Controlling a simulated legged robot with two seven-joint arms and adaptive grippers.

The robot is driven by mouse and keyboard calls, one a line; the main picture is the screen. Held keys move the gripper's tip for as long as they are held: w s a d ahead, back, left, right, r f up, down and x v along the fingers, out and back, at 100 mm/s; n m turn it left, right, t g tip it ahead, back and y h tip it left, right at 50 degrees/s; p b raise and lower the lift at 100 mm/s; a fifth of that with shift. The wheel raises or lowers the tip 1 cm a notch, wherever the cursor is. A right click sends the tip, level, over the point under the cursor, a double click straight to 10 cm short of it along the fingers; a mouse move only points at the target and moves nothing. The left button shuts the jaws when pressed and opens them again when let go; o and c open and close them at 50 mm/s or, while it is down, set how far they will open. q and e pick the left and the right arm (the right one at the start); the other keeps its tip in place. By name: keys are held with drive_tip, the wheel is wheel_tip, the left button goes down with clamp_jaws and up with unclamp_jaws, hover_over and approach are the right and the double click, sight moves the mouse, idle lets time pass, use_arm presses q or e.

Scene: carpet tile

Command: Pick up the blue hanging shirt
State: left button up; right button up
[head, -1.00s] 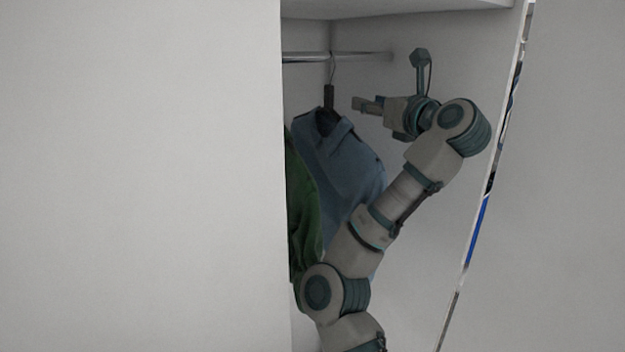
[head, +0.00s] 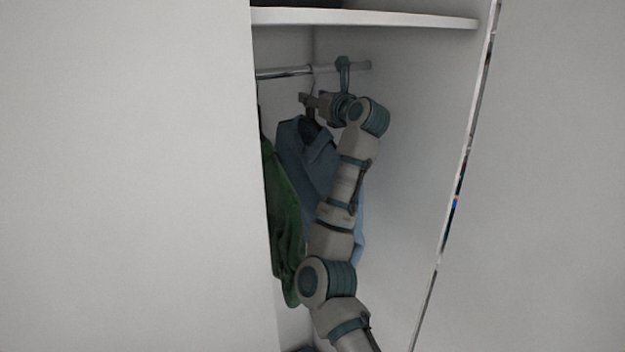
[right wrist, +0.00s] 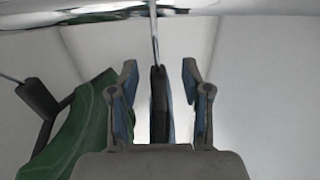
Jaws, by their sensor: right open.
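The blue shirt (head: 298,150) hangs on a dark hanger from the rod inside the wardrobe, partly hidden behind my right arm in the head view. My right gripper (head: 306,101) is at the neck of its hanger, just below the rod. In the right wrist view, the dark hanger (right wrist: 160,105) stands between the two open fingers of the right gripper (right wrist: 158,80), with a gap on each side. The thin metal hook rises above it to the rod. My left gripper is not in view.
A green garment (head: 284,215) hangs to the left of the blue shirt; it also shows in the right wrist view (right wrist: 85,130). The metal rod (head: 285,72) runs under a white shelf (head: 370,18). The wardrobe's right wall (head: 425,130) is bare.

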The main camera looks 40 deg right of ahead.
drive_tip(key=shift+w, duration=0.6)
drive_tip(key=shift+w+a+f, duration=0.15)
drive_tip(key=shift+w, duration=0.15)
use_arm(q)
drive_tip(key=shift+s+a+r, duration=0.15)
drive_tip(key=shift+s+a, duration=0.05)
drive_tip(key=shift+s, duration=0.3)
use_arm(e)
drive_tip(key=shift+s, duration=0.2)
drive_tip(key=c, duration=0.8)
drive_tip(key=shift+d, duration=0.3)
clamp_jaws()
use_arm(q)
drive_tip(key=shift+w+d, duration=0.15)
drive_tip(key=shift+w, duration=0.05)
